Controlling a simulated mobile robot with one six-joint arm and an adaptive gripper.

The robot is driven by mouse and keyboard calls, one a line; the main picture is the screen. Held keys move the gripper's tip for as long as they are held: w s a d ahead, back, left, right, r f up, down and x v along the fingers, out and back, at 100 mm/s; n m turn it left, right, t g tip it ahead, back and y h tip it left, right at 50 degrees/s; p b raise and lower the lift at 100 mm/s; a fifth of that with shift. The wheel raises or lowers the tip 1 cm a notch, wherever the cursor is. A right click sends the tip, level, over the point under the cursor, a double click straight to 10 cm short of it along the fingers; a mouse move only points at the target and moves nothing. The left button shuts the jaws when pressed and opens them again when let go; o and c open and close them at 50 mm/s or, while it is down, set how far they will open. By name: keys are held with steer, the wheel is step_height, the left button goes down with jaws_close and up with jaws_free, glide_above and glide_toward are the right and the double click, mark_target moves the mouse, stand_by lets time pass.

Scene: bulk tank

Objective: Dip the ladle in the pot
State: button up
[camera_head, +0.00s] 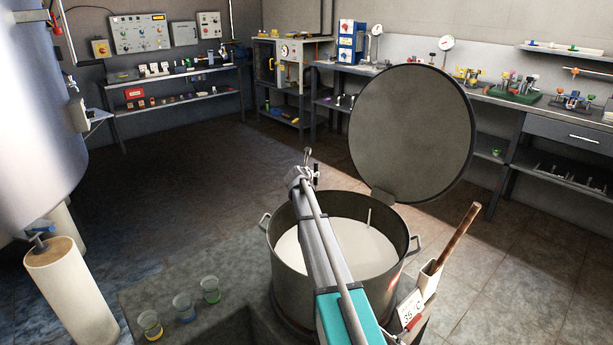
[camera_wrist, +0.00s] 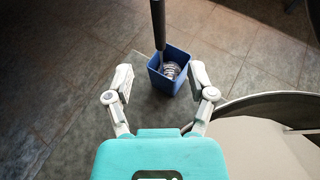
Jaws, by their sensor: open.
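The pot (camera_head: 287,265) is a large grey metal vessel holding white liquid; its round lid (camera_head: 412,130) stands open at the back. Its rim (camera_wrist: 250,100) also shows at the right of the wrist view. In the wrist view a ladle (camera_wrist: 158,25) with a dark handle stands in a blue holder (camera_wrist: 158,82), with shiny metal low inside it. My gripper (camera_wrist: 161,77) is open and empty, its fingers to the left and right of the holder in the picture. I cannot tell how far the ladle is from the fingers. My arm crosses the pot in the head view.
A white holder (camera_head: 428,281) with a wooden handle (camera_head: 456,238) and a temperature display (camera_head: 410,309) stand at the pot's right. Several small cups (camera_head: 183,307) sit on the ledge at front left. A big tank (camera_head: 35,110) is far left. The floor behind the pot is clear.

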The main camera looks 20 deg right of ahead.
mark_target(316, 170)
steer(key=shift+b+x, duration=2.55)
steer(key=shift+x, duration=4.25)
steer(key=shift+s, duration=0.1)
jaws_close()
steer(key=shift+r, duration=0.1)
step_height(316, 170, up, 19)
steer(key=p, duration=1.9)
